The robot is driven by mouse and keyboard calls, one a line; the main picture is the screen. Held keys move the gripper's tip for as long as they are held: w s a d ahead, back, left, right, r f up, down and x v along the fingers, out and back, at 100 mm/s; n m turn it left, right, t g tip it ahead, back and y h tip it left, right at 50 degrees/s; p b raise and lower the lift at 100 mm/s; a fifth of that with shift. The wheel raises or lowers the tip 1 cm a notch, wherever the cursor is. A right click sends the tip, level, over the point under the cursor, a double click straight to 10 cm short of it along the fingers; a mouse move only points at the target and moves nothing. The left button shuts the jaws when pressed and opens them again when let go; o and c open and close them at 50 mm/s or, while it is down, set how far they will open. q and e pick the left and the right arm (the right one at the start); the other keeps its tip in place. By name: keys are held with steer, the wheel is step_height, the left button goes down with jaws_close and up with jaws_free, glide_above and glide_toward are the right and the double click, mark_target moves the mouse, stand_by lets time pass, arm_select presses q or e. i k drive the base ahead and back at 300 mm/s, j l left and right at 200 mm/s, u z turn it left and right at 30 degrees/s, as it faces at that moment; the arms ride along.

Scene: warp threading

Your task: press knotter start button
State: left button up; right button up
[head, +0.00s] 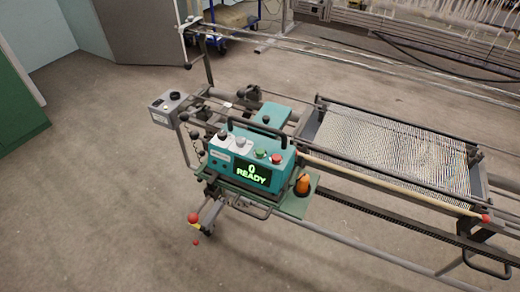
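The teal knotter (235,170) sits on a frame near the middle of the head view. Its lit display (250,174) reads "0 READY" in green. On its top edge are a green button (260,152) and a red button (277,158), side by side, with two pale knobs (240,142) to their left. I cannot read which button is labelled start. The green button shows from above and nothing covers it. Neither of my grippers is in view.
A dark carry handle (258,135) arches behind the knotter's buttons. An orange cone-like object (303,184) stands just right of it. A grey control box (170,108) is at the left. A warp sheet (395,150) stretches right. Concrete floor (90,210) is clear at left.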

mark_target(259, 152)
steer(key=i+l+u, duration=0.1)
steer(key=l, duration=0.6)
steer(key=i+l+u, duration=0.1)
steer(key=l, duration=0.6)
steer(key=i+l+u, duration=0.1)
steer(key=l, duration=0.6)
